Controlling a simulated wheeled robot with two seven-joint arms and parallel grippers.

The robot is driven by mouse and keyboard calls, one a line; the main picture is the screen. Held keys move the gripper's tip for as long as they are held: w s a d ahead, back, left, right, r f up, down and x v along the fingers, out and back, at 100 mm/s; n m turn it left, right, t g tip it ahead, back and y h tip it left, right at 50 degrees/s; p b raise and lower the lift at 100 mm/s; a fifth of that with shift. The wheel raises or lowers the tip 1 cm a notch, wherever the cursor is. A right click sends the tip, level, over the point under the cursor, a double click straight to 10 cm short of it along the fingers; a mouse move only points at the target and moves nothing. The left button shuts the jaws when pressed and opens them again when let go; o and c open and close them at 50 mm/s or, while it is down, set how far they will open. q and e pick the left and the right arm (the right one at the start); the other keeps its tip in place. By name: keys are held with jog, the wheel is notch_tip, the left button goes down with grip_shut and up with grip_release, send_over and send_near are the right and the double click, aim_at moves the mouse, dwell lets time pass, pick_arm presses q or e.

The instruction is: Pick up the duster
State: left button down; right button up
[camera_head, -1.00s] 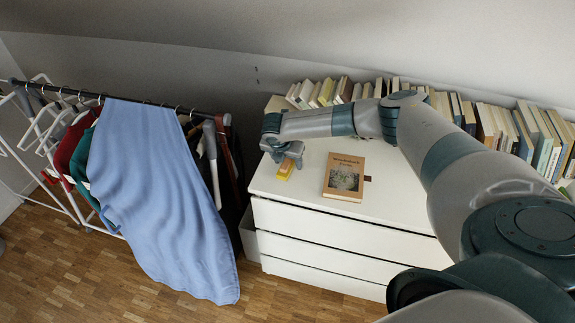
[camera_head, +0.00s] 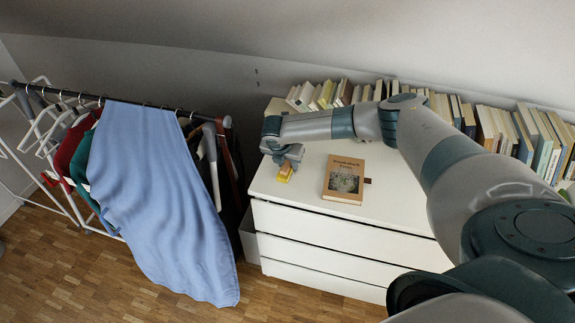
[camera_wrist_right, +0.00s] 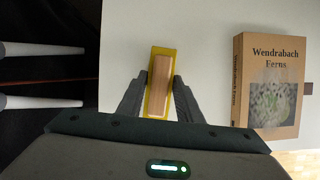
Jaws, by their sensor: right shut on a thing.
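The duster (camera_wrist_right: 160,82) is a small block with a wooden top and a yellow body. In the head view the duster (camera_head: 285,174) is at the front left corner of the white dresser top (camera_head: 300,190). My right gripper (camera_wrist_right: 163,90) points down over it and is shut on it, one finger on each long side. The gripper also shows in the head view (camera_head: 284,163), where it covers part of the duster. Whether the duster still touches the dresser top is hard to tell. My left gripper is not in view.
A brown book (camera_head: 344,179) lies to the right of the duster, with clear dresser top between them. A row of books (camera_head: 330,93) stands along the back. A clothes rack with a blue cloth (camera_head: 160,200) stands to the left.

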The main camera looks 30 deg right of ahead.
jog(key=shift+r+b, duration=0.3)
jog(key=shift+r, duration=0.25)
jog(key=r, duration=0.1)
jog(key=d+r+b, duration=0.1)
jog(key=r, duration=0.1)
jog(key=shift+r, duration=0.2)
jog(key=d+r+b, duration=0.3)
jog(key=d+r, duration=0.3)
jog(key=d, duration=0.4)
jog(key=shift+s+d+r+b, duration=0.35)
jog(key=shift+b, duration=0.05)
